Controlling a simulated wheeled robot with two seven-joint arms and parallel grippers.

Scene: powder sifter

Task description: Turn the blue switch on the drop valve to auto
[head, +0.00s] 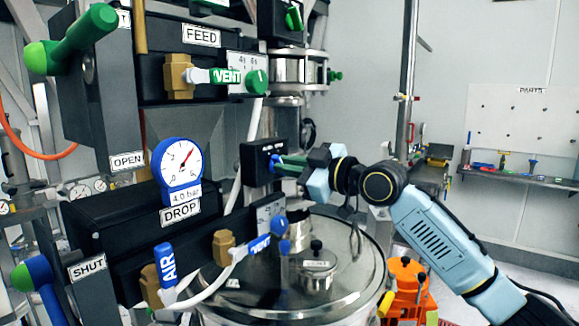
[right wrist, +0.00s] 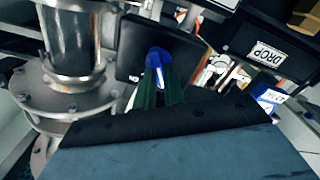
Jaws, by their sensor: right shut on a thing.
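The blue switch (right wrist: 158,57) sticks out from the face of a small black switch box (head: 255,152), right of the black housing with the DROP label (head: 181,213). My right gripper (head: 281,165) comes in from the right and is shut on the blue switch at the box. In the right wrist view its dark green fingers (right wrist: 157,85) lie on both sides of the blue switch. The switch box also shows in that view (right wrist: 129,47). The fingers hide part of the switch and most of the box's lettering, so its setting is unreadable. My left gripper is out of view.
A blue gauge (head: 180,172) reading 4.0 bar stands over the DROP label. Blue-handled AIR (head: 166,262) and VENT (head: 258,244) valves sit lower. A round metal lid (head: 340,260) lies below my right arm. A steel column (right wrist: 75,45) stands close beside the switch box.

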